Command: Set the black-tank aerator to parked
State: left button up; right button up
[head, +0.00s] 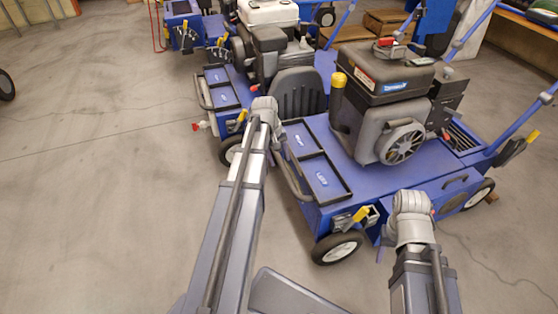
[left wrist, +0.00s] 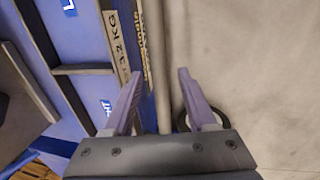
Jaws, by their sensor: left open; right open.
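The black-tank aerator (head: 440,165) is blue, with a black tank (head: 385,75) over a grey engine. A yellow-handled lever (head: 350,218) sits low at its front, above the front wheel (head: 338,248). My left gripper (head: 276,128) is mostly hidden behind its own wrist in the head view, near this aerator's front bar. In the left wrist view, its fingers (left wrist: 158,98) are open, with a grey bar (left wrist: 157,60) running between them; contact cannot be told. My right gripper (head: 381,243) is mostly hidden by its wrist, beside the aerator's front side panel; only a finger shows.
A white-tank aerator (head: 235,88) stands close behind and left, with its own yellow lever (head: 241,119) and a red knob (head: 199,125). Another blue machine (head: 185,25) stands at the back. A yellow-tipped lever (head: 518,145) is at the right.

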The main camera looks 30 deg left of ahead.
pick_arm(q)
jog(key=shift+c, duration=0.4)
grip_shut()
dwell(0.9)
